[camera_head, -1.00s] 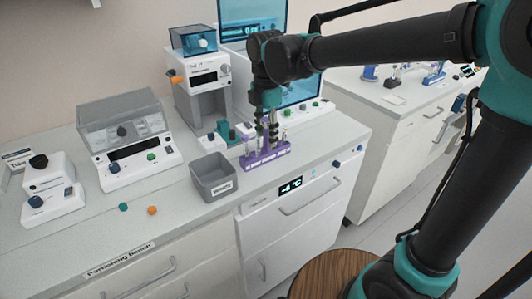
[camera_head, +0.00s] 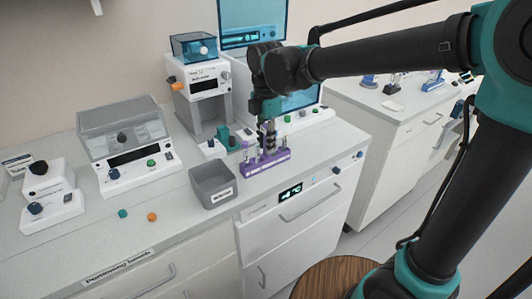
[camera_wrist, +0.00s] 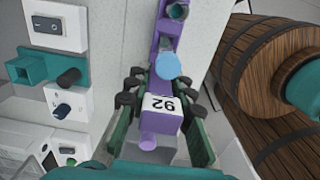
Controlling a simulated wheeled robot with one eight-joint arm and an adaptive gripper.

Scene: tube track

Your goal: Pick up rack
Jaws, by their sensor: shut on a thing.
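The purple rack (camera_head: 265,161) stands near the front edge of the bench and holds a few tubes. In the wrist view the rack (camera_wrist: 160,41) runs away from me, with a white numbered label on its near end and a blue round cap on top. My gripper (camera_head: 267,146) reaches down onto the rack from above. In the wrist view its green fingers with black pads lie on both sides of the rack near the label, and my gripper (camera_wrist: 163,104) is shut on it. The rack looks upright; I cannot tell whether its base is clear of the bench.
A grey labelled bin (camera_head: 213,184) stands just left of the rack. A white instrument with a teal holder (camera_head: 229,139) is close behind. A balance with a clear cover (camera_head: 122,131) is at the left. The bench top in front of the balance is mostly clear.

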